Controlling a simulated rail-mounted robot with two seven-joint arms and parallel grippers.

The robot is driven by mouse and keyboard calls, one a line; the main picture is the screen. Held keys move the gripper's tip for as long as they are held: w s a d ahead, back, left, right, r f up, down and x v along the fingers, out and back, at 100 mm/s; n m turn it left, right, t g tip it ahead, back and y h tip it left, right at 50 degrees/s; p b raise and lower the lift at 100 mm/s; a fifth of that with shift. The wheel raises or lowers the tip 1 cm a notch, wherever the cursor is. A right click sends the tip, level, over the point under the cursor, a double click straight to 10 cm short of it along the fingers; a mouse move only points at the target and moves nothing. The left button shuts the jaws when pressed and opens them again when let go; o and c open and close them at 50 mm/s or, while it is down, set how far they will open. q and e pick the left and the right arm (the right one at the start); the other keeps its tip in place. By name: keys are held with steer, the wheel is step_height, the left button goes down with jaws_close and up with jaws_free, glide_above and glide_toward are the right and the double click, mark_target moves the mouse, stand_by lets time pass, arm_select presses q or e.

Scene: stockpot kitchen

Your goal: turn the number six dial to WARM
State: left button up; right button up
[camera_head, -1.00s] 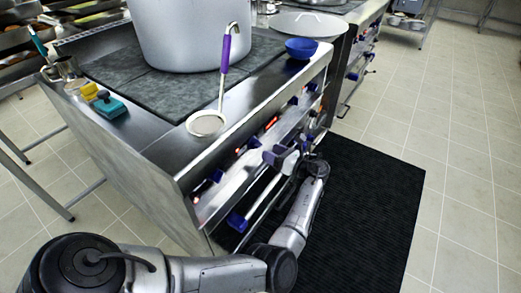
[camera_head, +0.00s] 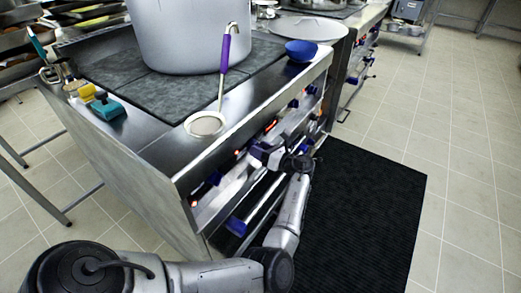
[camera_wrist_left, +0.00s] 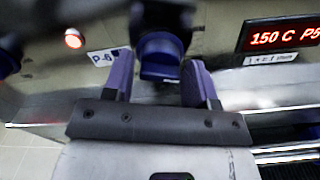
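The dial (camera_wrist_left: 160,70) in the left wrist view is dark blue and black, on the steel front panel. A "P-6" label (camera_wrist_left: 103,58) is to its left. My left gripper (camera_wrist_left: 159,62) has its two purple fingers on either side of the dial, open around it. I cannot tell whether either finger touches it. The dial's pointer and setting marks cannot be read. In the head view my left gripper (camera_head: 262,152) is at the stove's front panel and hides the dial behind it. My right gripper is in neither view.
A red display (camera_wrist_left: 285,35) reads "150 C P5" at the wrist view's right, and a red lamp (camera_wrist_left: 73,39) glows at left. A skimmer (camera_head: 206,124), blue bowl (camera_head: 301,50) and large pot (camera_head: 180,40) are on the stove. An oven handle runs below the dials.

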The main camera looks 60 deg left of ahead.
arm_select(q)
steer(key=c, duration=0.6)
steer(key=shift+r+n+p, duration=0.1)
steer(key=shift+n+p, duration=0.6)
steer(key=shift+n, duration=0.3)
steer(key=n+p, duration=0.1)
steer(key=n, duration=0.1)
steer(key=shift+n, duration=0.4)
steer(key=n, duration=0.3)
steer(key=shift+n+p, duration=0.3)
steer(key=shift+n, duration=1.2)
